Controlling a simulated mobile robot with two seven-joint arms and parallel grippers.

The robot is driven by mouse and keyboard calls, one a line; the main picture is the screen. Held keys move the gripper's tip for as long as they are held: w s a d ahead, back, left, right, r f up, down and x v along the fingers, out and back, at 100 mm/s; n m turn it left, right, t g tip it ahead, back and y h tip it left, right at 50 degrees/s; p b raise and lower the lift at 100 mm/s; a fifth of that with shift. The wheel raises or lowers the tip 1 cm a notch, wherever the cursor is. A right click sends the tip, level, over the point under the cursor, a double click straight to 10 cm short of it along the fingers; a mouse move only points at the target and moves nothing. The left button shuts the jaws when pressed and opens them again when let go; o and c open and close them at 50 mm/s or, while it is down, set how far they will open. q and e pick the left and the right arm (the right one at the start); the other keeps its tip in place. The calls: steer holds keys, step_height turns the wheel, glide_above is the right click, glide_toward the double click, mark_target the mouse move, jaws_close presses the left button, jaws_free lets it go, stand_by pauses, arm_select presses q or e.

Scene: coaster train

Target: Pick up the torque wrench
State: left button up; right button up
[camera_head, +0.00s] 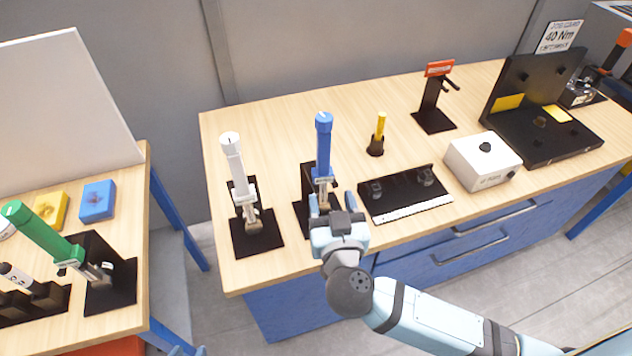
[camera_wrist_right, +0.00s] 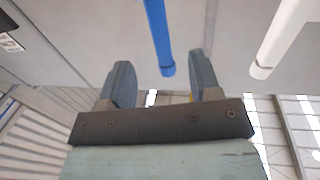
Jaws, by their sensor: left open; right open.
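Two torque wrenches stand upright in black holders on the wooden workbench: one with a blue handle (camera_head: 323,140) and one with a white handle (camera_head: 233,160). A green-handled one (camera_head: 40,233) leans in a holder on the left table. My right gripper (camera_head: 332,203) is open and empty at the lower part of the blue wrench, covering part of its holder. In the right wrist view, the blue handle (camera_wrist_right: 159,35) shows above and between the open fingers (camera_wrist_right: 160,78), and the white handle (camera_wrist_right: 285,35) is off to the right. Contact cannot be told. My left gripper is not visible.
The workbench (camera_head: 275,112) also holds a black tray (camera_head: 405,192), a yellow tool (camera_head: 380,128), a white box (camera_head: 483,160), a red-topped stand (camera_head: 433,105) and a black fixture (camera_head: 535,95). Yellow (camera_head: 50,209) and blue (camera_head: 97,201) blocks lie on the left table.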

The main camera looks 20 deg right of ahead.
mark_target(324, 164)
steer(key=w, duration=0.3)
steer(key=w+d, duration=0.1)
steer(key=w, duration=0.4)
steer(key=shift+w+d+p, duration=0.25)
steer(key=shift+w+p, duration=0.05)
steer(key=shift+w, duration=0.1)
steer(key=w, duration=0.4)
steer(key=shift+w+d+f, duration=0.2)
steer(key=shift+d+f, duration=0.05)
steer(key=shift+d, duration=0.15)
steer(key=shift+s, duration=0.1)
steer(key=shift+c, duration=0.2)
jaws_close()
steer(key=shift+r, duration=0.15)
